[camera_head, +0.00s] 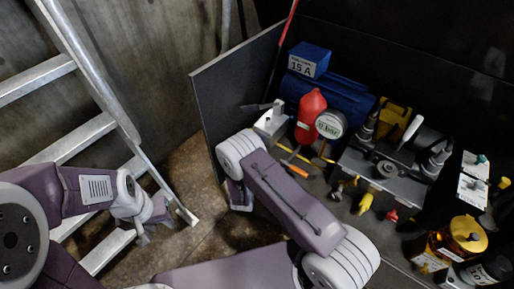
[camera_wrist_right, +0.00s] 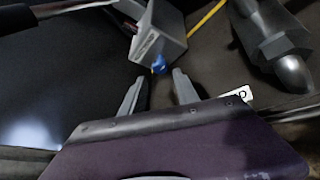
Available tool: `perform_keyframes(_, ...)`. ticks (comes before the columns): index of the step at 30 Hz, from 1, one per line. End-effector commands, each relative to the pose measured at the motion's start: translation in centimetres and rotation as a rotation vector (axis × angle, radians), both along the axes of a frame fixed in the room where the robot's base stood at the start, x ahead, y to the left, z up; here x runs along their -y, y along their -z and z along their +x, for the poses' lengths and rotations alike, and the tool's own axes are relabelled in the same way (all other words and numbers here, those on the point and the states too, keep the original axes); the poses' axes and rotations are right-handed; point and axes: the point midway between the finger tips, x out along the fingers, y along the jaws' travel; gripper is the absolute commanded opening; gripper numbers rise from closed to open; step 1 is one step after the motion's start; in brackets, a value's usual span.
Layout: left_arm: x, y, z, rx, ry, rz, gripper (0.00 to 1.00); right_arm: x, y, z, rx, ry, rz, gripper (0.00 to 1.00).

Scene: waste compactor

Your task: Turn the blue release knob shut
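The blue knob (camera_wrist_right: 159,66) is small and sits on the lower end of a grey metal block (camera_wrist_right: 160,40) in the right wrist view. My right gripper (camera_wrist_right: 157,77) is open. The knob lies just beyond the gap between its fingertips, with nothing held. In the head view a pale grey block (camera_head: 271,121) stands left of the red bottle; the blue knob cannot be made out there. My right arm crosses the middle of the head view, and its gripper is hidden. My left gripper (camera_head: 154,229) hangs at the left, far from the block, with fingers apart and empty.
A red bottle (camera_head: 309,112), a round gauge (camera_head: 330,124) and a blue motor (camera_head: 335,93) crowd the block's right side. A dark panel (camera_head: 220,98) stands to its left. A metal ladder (camera_head: 70,140) is near my left arm. A yellow rod (camera_wrist_right: 207,18) passes right of the block.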

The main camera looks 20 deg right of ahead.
Motion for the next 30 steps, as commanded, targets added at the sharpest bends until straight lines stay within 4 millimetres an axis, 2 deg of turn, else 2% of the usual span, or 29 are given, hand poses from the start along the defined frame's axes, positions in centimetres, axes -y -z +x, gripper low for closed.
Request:
perform_keyframes(1,0.0,1.0,0.0,0.000,0.000,0.000,0.36,0.6,0.8,1.0,0.004,0.006,0.003,0.37)
perform_keyframes(6,0.0,2.2,0.0,0.000,0.000,0.000,0.36,1.9,1.6,4.0,0.004,0.003,0.002,0.37)
perform_keyframes(9,0.0,2.6,0.0,-0.001,0.000,0.000,0.36,2.3,1.8,5.1,0.002,0.002,0.002,0.37)
perform_keyframes(19,0.0,2.6,0.0,0.000,0.000,0.000,0.36,2.6,1.8,5.7,0.000,0.000,0.000,0.37)
perform_keyframes(20,0.0,2.6,0.0,0.000,0.000,0.000,0.36,2.6,1.8,5.7,0.000,0.000,0.001,0.31)
perform_keyframes(23,0.0,2.6,0.0,0.000,0.000,0.000,0.36,2.6,1.8,5.7,0.000,0.000,0.001,0.03)
perform_keyframes(24,0.0,2.6,0.0,0.000,0.000,0.000,0.36,2.5,1.8,5.7,0.000,0.000,0.001,0.00)
perform_keyframes(30,0.0,2.5,0.0,0.000,0.000,0.000,0.36,2.5,1.7,5.7,-0.006,0.000,-0.005,0.00)
